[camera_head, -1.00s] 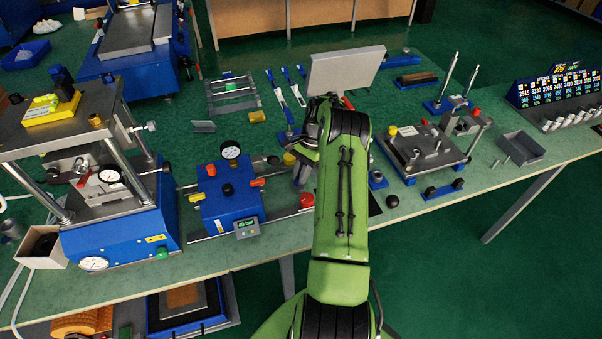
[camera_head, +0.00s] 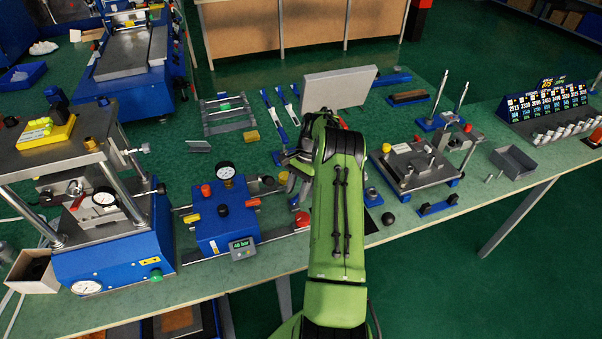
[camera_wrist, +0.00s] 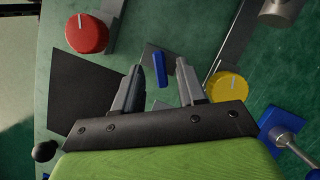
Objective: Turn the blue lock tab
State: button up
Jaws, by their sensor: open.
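The blue lock tab (camera_wrist: 161,82) shows in the wrist view as a short, narrow blue bar, roughly upright in the picture, by a small grey plate (camera_wrist: 150,57). My gripper (camera_wrist: 162,66) is open, with one finger on each side of the tab in the picture. I cannot tell how far above the tab the fingers are, and no contact is visible. In the head view my gripper (camera_head: 290,168) is over the middle of the bench, and my arm hides the tab.
In the wrist view a red knob (camera_wrist: 87,33) is at upper left and a yellow knob (camera_wrist: 227,87) at right. A dark plate (camera_wrist: 85,88) lies left. In the head view a blue pressure unit (camera_head: 224,218) stands left of my gripper and a fixture plate (camera_head: 412,163) right.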

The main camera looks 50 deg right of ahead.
jog(key=p+v, duration=0.7)
jog(key=v, duration=0.7)
jog(key=shift+r, duration=0.2)
jog(key=shift+f, duration=0.1)
